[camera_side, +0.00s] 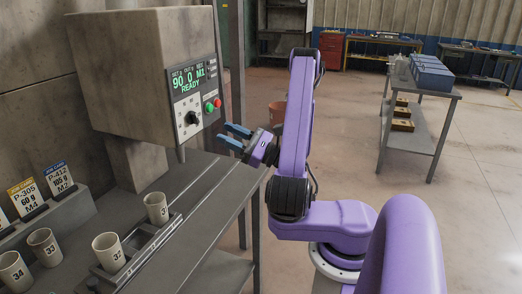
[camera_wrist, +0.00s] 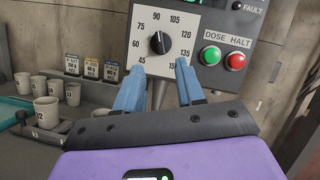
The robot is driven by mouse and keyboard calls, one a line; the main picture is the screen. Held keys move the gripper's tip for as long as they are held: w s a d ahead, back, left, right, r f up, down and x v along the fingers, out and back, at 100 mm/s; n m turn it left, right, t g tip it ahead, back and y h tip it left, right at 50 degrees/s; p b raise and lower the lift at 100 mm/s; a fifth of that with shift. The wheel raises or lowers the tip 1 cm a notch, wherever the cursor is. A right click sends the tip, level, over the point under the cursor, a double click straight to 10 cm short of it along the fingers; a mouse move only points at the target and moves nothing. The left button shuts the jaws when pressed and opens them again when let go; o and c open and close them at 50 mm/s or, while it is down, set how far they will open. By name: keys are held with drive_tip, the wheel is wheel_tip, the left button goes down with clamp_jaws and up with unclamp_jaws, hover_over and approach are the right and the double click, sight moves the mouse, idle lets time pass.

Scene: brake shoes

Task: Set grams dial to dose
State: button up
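The grams dial is a round black knob (camera_wrist: 159,42) on a white plate marked from 45 to 150. It also shows on the machine's front in the side view (camera_side: 192,118). Its white pointer mark is roughly upward; its exact number is hard to tell. The display (camera_side: 188,79) reads 90, 0, M1 and READY. My gripper (camera_side: 237,135) is open and empty, its blue fingers apart and facing the panel. In the wrist view the fingertips (camera_wrist: 158,75) are below the dial, apart from it.
A green DOSE button (camera_wrist: 211,56) and red HALT button (camera_wrist: 235,60) sit right of the dial. Job cards on the bench include P-305, 60 g, M4 (camera_side: 27,196) and P-412, 105 g, M2 (camera_side: 59,177). Numbered cups (camera_side: 109,251) stand near a rail.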

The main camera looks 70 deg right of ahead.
drive_tip(key=v, duration=0.9)
